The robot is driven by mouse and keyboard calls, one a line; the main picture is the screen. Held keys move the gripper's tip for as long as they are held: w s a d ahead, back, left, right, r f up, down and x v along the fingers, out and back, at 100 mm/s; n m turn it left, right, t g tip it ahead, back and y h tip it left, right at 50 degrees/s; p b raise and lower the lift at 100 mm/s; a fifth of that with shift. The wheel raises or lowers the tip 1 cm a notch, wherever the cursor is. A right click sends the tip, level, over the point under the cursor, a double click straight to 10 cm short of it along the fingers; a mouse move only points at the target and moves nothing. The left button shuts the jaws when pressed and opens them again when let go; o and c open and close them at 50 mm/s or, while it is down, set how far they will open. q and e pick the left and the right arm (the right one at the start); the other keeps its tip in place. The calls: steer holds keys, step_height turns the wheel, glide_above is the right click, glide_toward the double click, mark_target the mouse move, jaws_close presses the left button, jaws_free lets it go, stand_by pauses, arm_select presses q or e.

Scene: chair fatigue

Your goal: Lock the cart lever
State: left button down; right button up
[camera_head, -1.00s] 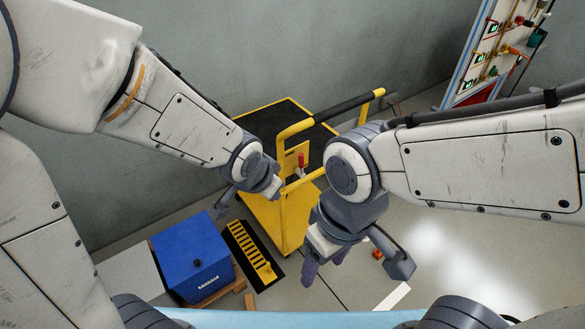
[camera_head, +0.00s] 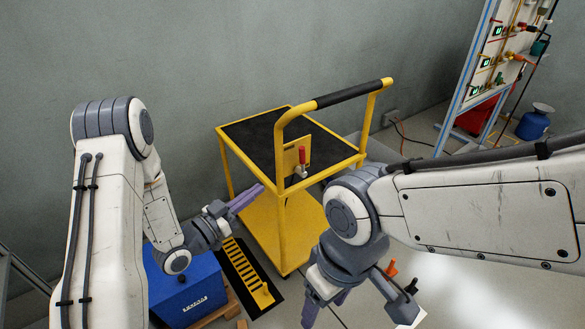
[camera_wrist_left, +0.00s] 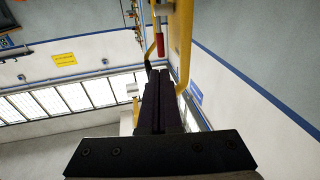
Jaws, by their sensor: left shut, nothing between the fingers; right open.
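The yellow cart (camera_head: 236,132) with a black top stands in the middle of the head view. Its red-handled lever (camera_head: 302,156) stands about upright on a yellow plate (camera_head: 291,165) under the push handle. In the left wrist view the red lever (camera_wrist_left: 161,46) shows just beyond my fingertips. My left gripper (camera_head: 258,190) is shut and empty, to the left of and below the lever in the head view, apart from it. Its fingers (camera_wrist_left: 158,100) lie together in the wrist view. My right gripper (camera_head: 324,306) is open and empty, low in front of the cart.
A blue box (camera_head: 187,287) sits on a wooden base at lower left, beside a black-and-yellow floor piece (camera_head: 238,265). A grey wall is behind the cart.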

mark_target(300, 157)
arm_select(q)
steer(key=shift+d, duration=0.1)
steer(key=x, duration=1.4)
arm_select(e)
steer(key=shift+f, duration=0.1)
